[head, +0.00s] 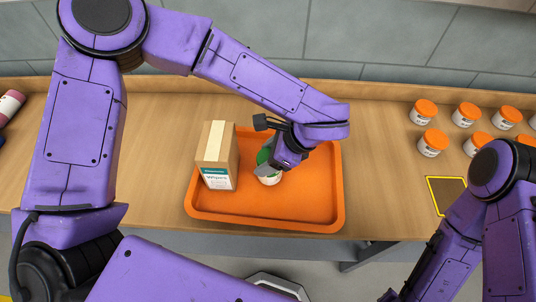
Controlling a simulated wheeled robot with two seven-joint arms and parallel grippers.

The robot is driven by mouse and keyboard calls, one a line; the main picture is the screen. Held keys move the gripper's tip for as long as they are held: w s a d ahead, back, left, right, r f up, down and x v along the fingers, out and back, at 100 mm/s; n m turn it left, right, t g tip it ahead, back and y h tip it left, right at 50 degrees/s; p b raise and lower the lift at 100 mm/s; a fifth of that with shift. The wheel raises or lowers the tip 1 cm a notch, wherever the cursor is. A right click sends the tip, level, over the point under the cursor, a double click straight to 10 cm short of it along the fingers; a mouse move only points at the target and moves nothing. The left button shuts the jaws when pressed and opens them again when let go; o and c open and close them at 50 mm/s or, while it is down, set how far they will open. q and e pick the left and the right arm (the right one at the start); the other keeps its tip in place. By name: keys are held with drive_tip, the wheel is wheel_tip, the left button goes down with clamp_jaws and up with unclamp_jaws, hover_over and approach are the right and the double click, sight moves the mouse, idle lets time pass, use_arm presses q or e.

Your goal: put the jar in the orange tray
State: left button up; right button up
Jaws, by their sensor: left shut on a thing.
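The jar (270,180) is white with a green lid, and the gripper hides much of it. My left gripper (272,169) comes down from above and is shut on the jar. Both show within the outline of the orange tray (310,213), right of a box standing in it. I cannot tell whether the jar's base touches the tray floor. My right arm comes in at the lower right, and its gripper is out of the frame.
A cardboard box labelled wipes (217,156) stands in the tray's left part. Several white jars with orange lids (433,143) stand on the right of the wooden counter (385,190), near a yellow-edged dark square (446,192). A pink-and-white bottle (10,105) is far left.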

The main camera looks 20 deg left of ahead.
use_arm(q)
drive_tip(key=shift+f, duration=0.65)
drive_tip(key=o, duration=1.4)
drive_tip(key=shift+c, duration=0.2)
drive_tip(key=shift+w+d, duration=0.1)
drive_tip(key=b+v, duration=0.3)
drive_tip(key=v, duration=0.9)
